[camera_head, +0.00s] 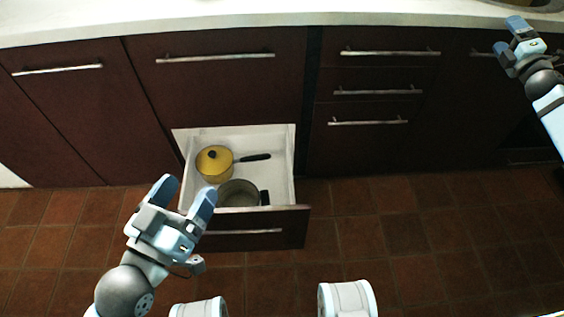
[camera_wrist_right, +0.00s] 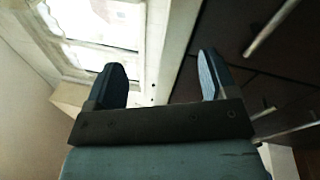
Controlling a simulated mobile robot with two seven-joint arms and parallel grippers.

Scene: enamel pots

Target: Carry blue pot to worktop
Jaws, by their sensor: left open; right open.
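No plainly blue pot shows. An open drawer (camera_head: 290,165) holds a yellow lidded pot (camera_head: 210,168) with a dark handle and, in front of it, an open grey-looking pot (camera_head: 240,187). The grey pot's outer colour is hard to tell, and its near side is hidden by the drawer front. My left gripper (camera_head: 187,190) is open and empty, above the drawer's front left corner, left of the grey pot. My right gripper (camera_head: 508,39) is open and empty at the far right near the worktop edge; its fingers also show in the right wrist view (camera_wrist_right: 160,70). The pale worktop (camera_head: 200,20) runs along the top.
Dark cabinet fronts (camera_head: 215,90) with bar handles stand behind the open drawer. The drawer front (camera_head: 255,225) sticks out over the brown tiled floor (camera_head: 400,230). The visible worktop is clear from the left to the middle.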

